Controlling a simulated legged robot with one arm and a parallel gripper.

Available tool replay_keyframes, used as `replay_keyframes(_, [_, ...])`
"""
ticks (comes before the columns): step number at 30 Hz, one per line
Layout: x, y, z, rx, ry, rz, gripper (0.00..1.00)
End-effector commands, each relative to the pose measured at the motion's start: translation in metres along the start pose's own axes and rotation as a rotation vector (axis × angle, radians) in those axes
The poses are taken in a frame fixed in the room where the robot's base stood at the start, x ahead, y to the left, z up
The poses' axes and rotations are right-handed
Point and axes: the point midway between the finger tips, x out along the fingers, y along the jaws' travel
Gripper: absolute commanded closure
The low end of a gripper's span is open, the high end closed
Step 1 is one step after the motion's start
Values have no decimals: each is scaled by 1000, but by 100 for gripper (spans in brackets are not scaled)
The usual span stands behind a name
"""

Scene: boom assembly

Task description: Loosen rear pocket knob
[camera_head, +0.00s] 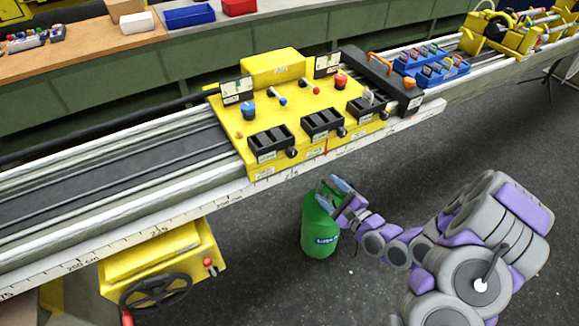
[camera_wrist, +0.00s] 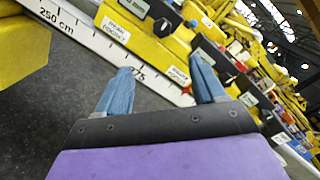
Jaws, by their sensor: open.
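A yellow carriage (camera_head: 232,125) sits on the rail with three black pockets: left (camera_head: 270,143), middle (camera_head: 322,123) and right (camera_head: 367,105). Each has a small round black knob at its lower right: left knob (camera_head: 292,153), middle knob (camera_head: 342,132) and right knob (camera_head: 383,113). I cannot read which pocket is the rear one. My gripper (camera_head: 335,190) is below the carriage's front edge, apart from it. In the wrist view my gripper (camera_wrist: 165,84) has its two blue fingers spread with nothing between them. A black knob (camera_wrist: 163,25) and a pocket label (camera_wrist: 117,29) show beyond them.
A white rail with a ruler scale (camera_head: 110,249) runs along the carriage front. A green cylinder (camera_head: 318,236) stands on the floor behind my gripper. A yellow box with a black handwheel (camera_head: 156,290) hangs at lower left. Grey floor (camera_head: 300,290) is open around my arm.

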Motion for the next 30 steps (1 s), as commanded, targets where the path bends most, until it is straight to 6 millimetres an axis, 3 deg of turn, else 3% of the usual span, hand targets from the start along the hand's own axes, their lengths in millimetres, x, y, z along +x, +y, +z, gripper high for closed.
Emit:
replay_keyframes(8, [12,-1,1,26,-16,-18,31])
replay_keyframes(30, [109,0,2,25,-14,-14,31])
